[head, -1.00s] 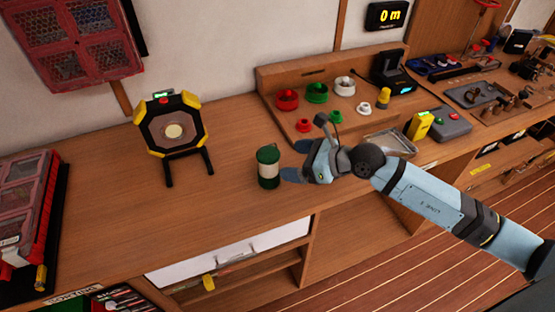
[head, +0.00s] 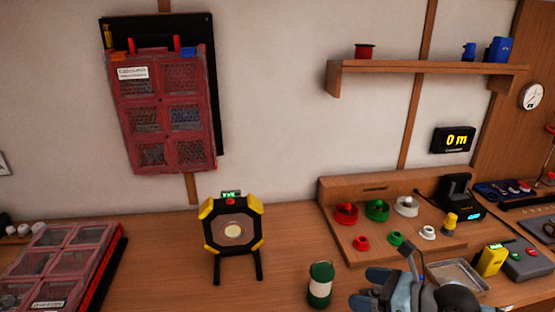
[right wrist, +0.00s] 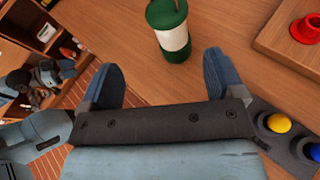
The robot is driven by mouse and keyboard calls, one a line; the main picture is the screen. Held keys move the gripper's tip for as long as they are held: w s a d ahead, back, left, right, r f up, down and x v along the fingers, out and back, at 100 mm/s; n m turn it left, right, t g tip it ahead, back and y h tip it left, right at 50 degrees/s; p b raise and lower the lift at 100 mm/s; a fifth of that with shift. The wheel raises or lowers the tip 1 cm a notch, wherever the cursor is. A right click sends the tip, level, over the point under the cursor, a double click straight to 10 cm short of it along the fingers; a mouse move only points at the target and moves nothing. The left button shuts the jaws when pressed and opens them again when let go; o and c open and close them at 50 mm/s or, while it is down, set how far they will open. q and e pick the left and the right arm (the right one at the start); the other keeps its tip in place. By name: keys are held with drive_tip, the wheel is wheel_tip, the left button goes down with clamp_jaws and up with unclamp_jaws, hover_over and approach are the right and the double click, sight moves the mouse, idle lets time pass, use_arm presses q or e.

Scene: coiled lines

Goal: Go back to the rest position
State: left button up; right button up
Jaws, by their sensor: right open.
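My right gripper (head: 368,288) is at the bottom of the head view, just right of a green and white canister (head: 320,285) standing upright on the wooden bench. In the right wrist view my right gripper (right wrist: 162,80) has its two blue fingers spread apart with nothing between them. The canister (right wrist: 170,32) stands beyond the fingertips there, apart from them.
A black and yellow device on legs (head: 233,232) stands left of the canister. A red compartment case (head: 62,265) lies at the left. A wooden rack (head: 330,207) with coloured spools is at the right, near a metal tray (head: 458,278) and a yellow device (head: 492,260).

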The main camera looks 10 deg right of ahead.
drive_tip(key=s+a+r+m+t+y+p, duration=0.2)
drive_tip(key=s+a+m+t+p, duration=0.15)
drive_tip(key=m, duration=0.65)
use_arm(q)
wheel_tip(320, 180, up, 10)
drive_tip(key=p, duration=0.6)
drive_tip(key=shift+s+a+f, duration=0.15)
drive_tip(key=shift+a, duration=0.1)
use_arm(e)
drive_tip(key=s+f+m+g+h, duration=0.1)
drive_tip(key=s+f+m+h, duration=0.3)
drive_tip(key=m, duration=1.1)
drive_tip(key=s+f+m+g+h, duration=0.1)
drive_tip(key=s+f+m+h, duration=0.4)
drive_tip(key=s+f+m, duration=0.4)
wheel_tip(320, 180, down, 2)
drive_tip(key=m, duration=0.7)
drive_tip(key=shift+s+a+f+m+h, duration=0.15)
drive_tip(key=shift+a+m+h, duration=0.15)
drive_tip(key=shift+a, duration=0.05)
use_arm(q)
drive_tip(key=shift+c, duration=0.4)
